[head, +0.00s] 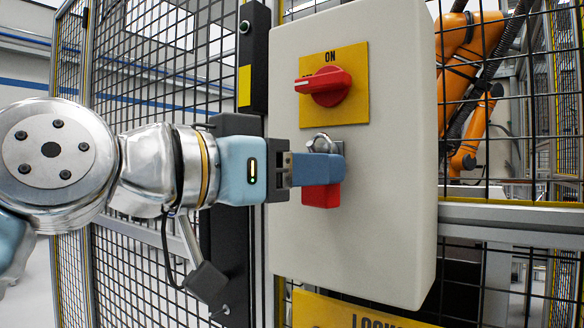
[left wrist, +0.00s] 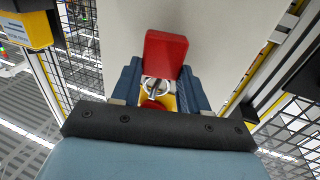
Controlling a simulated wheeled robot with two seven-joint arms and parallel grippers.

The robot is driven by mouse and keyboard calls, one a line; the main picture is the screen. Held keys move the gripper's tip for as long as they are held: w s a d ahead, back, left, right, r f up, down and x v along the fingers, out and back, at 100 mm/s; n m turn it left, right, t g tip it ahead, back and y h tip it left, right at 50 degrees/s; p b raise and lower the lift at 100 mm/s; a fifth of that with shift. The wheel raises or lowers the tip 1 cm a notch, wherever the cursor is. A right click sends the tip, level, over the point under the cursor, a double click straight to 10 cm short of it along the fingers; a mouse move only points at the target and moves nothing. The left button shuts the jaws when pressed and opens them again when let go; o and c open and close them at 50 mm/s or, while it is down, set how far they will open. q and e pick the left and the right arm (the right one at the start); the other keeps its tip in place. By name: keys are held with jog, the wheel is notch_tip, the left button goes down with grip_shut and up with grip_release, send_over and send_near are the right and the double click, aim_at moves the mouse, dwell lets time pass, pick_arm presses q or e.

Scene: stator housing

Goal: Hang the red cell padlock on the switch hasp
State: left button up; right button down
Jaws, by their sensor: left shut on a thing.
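The red padlock (head: 321,196) is between the blue fingers of my left gripper (head: 318,169), in front of the pale grey switch box. My left gripper is shut on it; its fingers hide the upper part of the padlock body. The metal switch hasp (head: 321,142) shows just above the fingers, below the yellow switch plate. In the left wrist view the padlock (left wrist: 166,54) sits between the fingertips, and metal rings (left wrist: 157,86) of the shackle and hasp area overlap. I cannot tell whether the shackle passes through the hasp. My right gripper is out of view.
The switch box (head: 390,220) is mounted at a wire mesh fence. An orange robot arm (head: 462,70) stands behind the mesh. A black post (head: 254,60) stands left of the box.

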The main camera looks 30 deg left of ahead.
pick_arm(q)
jog(key=shift+w+f+b, duration=0.2)
jog(key=shift+f+b, duration=0.2)
dwell(0.3)
jog(key=o, duration=1.2)
jog(key=shift+s, duration=0.25)
jog(key=shift+v, duration=1.9)
jog(key=shift+s+a+b, duration=0.1)
jog(key=shift+b, duration=0.2)
